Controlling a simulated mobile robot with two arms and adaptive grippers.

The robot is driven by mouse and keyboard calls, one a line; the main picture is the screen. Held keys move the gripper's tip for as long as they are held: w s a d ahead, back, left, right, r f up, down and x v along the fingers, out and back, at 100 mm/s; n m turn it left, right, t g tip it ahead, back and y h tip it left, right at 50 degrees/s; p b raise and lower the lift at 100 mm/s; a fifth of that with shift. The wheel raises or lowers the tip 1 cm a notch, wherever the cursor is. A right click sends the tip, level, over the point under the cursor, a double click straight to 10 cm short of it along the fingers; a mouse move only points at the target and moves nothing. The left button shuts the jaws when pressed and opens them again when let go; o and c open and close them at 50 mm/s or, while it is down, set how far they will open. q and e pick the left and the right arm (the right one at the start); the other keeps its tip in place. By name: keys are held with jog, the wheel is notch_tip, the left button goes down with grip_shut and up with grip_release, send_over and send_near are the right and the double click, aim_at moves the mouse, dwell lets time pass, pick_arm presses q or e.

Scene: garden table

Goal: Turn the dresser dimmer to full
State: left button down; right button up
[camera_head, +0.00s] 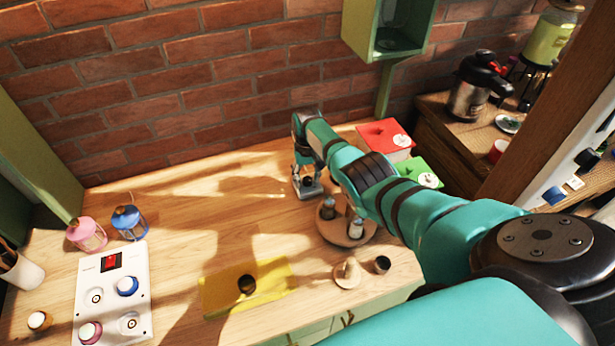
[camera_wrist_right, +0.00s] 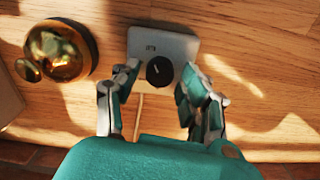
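The dimmer is a small pale box (camera_wrist_right: 150,44) with a round black knob (camera_wrist_right: 160,71) that bears a light pointer line. It lies on the wooden dresser top, and a cord runs from it toward the brick wall. In the head view the dimmer (camera_head: 311,191) shows below my right gripper (camera_head: 305,178), partly covered by it. In the wrist view my right gripper (camera_wrist_right: 160,88) is open, with one finger on each side of the knob and visible gaps between. I cannot tell how high the fingertips are. My left gripper is in neither view.
A shiny brass object (camera_wrist_right: 62,48) stands close beside the dimmer. A round wooden tray (camera_head: 350,238) with shakers, a red box (camera_head: 384,136) and a green box (camera_head: 425,170) are near my right arm. A white switch panel (camera_head: 112,300) and lanterns (camera_head: 128,222) are at left.

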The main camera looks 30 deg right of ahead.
jog(key=shift+o, duration=0.4)
notch_tip(320, 180, up, 12)
dwell(0.5)
notch_tip(320, 180, up, 4)
jog(key=n+b, duration=0.8)
jog(key=b, duration=0.3)
send_over(307, 179)
notch_tip(307, 179, down, 16)
jog(key=shift+d+f+p, duration=0.1)
jog(key=shift+f+p, duration=0.05)
jog(key=shift+p, duration=0.9)
